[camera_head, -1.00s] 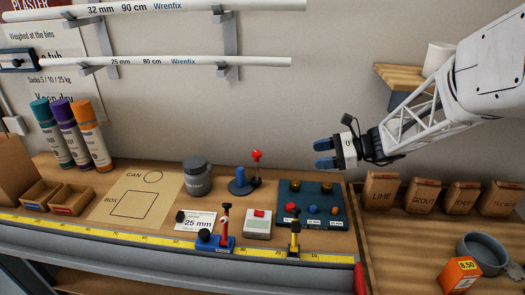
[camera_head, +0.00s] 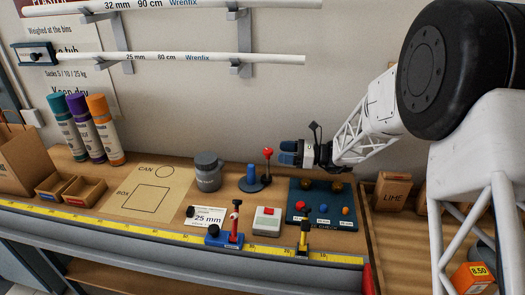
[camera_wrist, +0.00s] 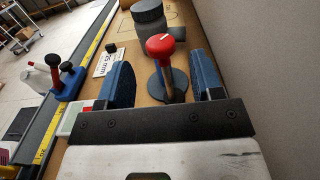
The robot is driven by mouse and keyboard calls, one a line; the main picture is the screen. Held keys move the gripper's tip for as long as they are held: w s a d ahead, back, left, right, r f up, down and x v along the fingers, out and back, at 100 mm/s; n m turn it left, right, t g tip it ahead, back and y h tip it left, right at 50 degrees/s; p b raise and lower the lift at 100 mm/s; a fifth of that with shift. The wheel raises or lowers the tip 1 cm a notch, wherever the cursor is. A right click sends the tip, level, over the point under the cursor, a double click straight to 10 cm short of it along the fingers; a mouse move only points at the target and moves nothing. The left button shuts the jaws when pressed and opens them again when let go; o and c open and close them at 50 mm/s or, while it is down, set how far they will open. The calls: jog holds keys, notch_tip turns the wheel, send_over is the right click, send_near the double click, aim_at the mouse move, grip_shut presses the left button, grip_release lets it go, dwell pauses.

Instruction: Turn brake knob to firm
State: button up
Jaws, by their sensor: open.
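A red knob (camera_head: 267,152) tops an upright stem on a dark round base (camera_head: 255,186), beside a blue cylinder (camera_head: 251,172). I cannot read any "brake" or "firm" mark. In the wrist view the red knob (camera_wrist: 160,46) has a short white line on top. My gripper (camera_head: 287,153) is open and empty, just right of the red knob at about its height in the head view. In the wrist view the blue fingers of my gripper (camera_wrist: 163,85) stand on either side of the knob's stem line, with the knob apart from both.
A dark blue board (camera_head: 325,220) with coloured knobs lies below right of my gripper. A white box with a red button (camera_head: 267,221), a grey jar (camera_head: 208,172) and a blue clamp (camera_head: 222,237) stand nearby. A wall rises behind. The paper mat (camera_head: 125,205) is clear.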

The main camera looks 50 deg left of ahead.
aim_at(267, 167)
jog(key=x, duration=0.7)
jog(key=shift+s+a, duration=0.25)
jog(key=shift+s, duration=0.05)
dwell(0.3)
jog(key=shift+f, duration=0.1)
jog(key=c, duration=0.9)
